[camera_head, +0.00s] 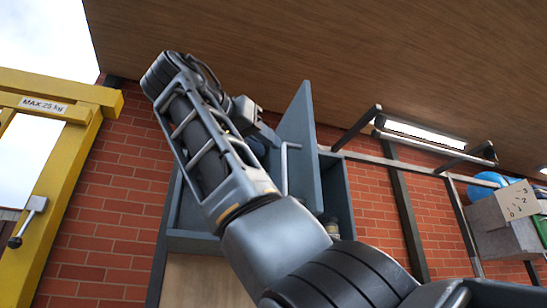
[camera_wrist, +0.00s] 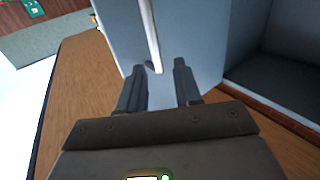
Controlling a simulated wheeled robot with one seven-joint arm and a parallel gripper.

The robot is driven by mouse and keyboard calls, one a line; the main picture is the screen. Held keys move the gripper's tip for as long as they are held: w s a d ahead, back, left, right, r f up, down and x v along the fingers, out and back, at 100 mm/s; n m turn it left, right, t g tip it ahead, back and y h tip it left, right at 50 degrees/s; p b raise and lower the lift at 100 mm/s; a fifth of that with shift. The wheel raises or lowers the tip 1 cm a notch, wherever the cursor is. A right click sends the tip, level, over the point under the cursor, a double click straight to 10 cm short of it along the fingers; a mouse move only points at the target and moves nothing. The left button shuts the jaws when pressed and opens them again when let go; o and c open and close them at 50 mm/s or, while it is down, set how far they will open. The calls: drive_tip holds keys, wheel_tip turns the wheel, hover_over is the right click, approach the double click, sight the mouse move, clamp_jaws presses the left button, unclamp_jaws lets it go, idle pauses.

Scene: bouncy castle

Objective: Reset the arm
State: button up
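My arm reaches up across the middle of the head view, and its hand is beside an open blue-grey cabinet door (camera_head: 299,125). In the wrist view my gripper (camera_wrist: 158,66) has its two dark fingers spread apart. The pale bar handle (camera_wrist: 151,32) of the door shows just beyond the fingertips, its lower end in line with the gap. I see no contact between fingers and handle. The handle also shows in the head view (camera_head: 285,165). In the head view the fingers are too small and covered to make out.
The open cabinet (camera_head: 340,195) hangs on a red brick wall (camera_head: 110,205), close to my arm. A yellow frame (camera_head: 58,170) marked "MAX 25 kg" stands at the left. A metal rack (camera_head: 420,165) and a grey box (camera_head: 500,225) with a blue ball (camera_head: 487,184) are at the right.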

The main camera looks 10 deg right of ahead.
drive_tip(key=shift+s+a, duration=0.3)
drive_tip(key=shift+a, duration=0.05)
idle(0.4)
